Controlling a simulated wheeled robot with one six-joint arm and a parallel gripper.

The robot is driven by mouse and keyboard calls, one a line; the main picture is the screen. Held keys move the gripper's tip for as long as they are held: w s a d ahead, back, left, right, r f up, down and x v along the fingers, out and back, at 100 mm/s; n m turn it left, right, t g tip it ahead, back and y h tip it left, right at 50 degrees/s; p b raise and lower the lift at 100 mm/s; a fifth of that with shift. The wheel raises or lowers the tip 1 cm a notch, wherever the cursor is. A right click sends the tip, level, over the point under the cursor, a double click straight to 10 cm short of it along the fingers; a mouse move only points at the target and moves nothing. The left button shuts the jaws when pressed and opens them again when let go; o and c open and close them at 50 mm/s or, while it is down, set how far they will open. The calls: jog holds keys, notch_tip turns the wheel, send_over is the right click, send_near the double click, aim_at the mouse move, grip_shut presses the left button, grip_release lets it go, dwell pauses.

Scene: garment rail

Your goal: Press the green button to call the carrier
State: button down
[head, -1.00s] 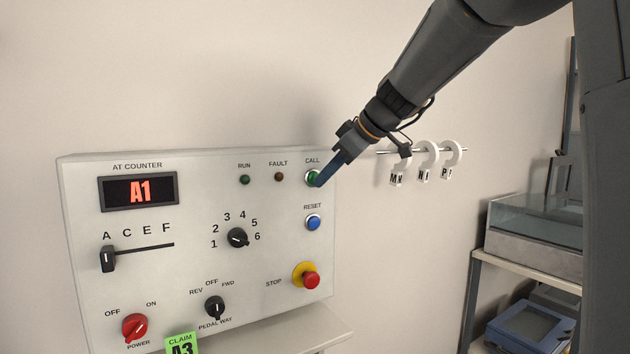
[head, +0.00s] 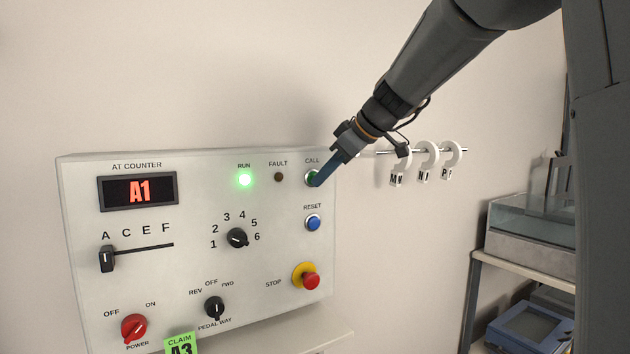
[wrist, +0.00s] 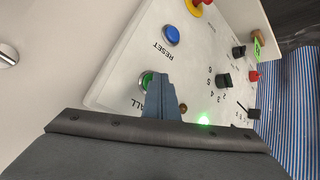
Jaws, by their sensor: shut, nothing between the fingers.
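The green CALL button (head: 312,179) is at the upper right of the white control panel (head: 200,275). My gripper (head: 319,182) is shut and empty, with its blue fingertips at the button's face, covering part of it. In the wrist view the green button (wrist: 147,80) shows beside the shut fingers (wrist: 163,92). The green RUN lamp (head: 244,179) is lit. The FAULT lamp (head: 279,177) is dark. The counter display (head: 138,191) reads A1.
Below CALL are the blue RESET button (head: 313,222) and the red STOP button (head: 310,280). A green claim tag (head: 181,343) reads A3. White ring tags (head: 427,160) hang on a rail to the right. A shelf (head: 520,270) stands at the far right.

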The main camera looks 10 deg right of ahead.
jog(key=shift+s, duration=0.1)
jog(key=shift+s+d+b, duration=0.25)
jog(key=shift+s+b, duration=0.35)
jog(key=shift+s, duration=0.2)
jog(key=shift+s+d+b, duration=0.25)
jog(key=shift+s+b, duration=0.15)
jog(key=shift+s, duration=0.35)
jog(key=shift+s+d+b, duration=0.3)
jog(key=shift+s+b, duration=0.05)
jog(key=shift+s, duration=0.45)
jog(key=shift+s+d+b, duration=0.25)
jog(key=shift+s+b, duration=0.15)
jog(key=shift+s, duration=0.35)
jog(key=s+f+m+g+h, duration=0.2)
jog(key=s+f, duration=0.5)
jog(key=f, duration=0.6)
jog(key=s+f+m+g+h, duration=0.1)
jog(key=s+f+m, duration=0.4)
jog(key=f, duration=0.8)
jog(key=s+a+f+m+g+h, duration=0.1)
jog(key=s+f+m+g, duration=0.3)
jog(key=s+f, duration=0.7)
notch_tip(320, 180, down, 3)
jog(key=shift+s+h, duration=0.15)
jog(key=shift+h, duration=0.65)
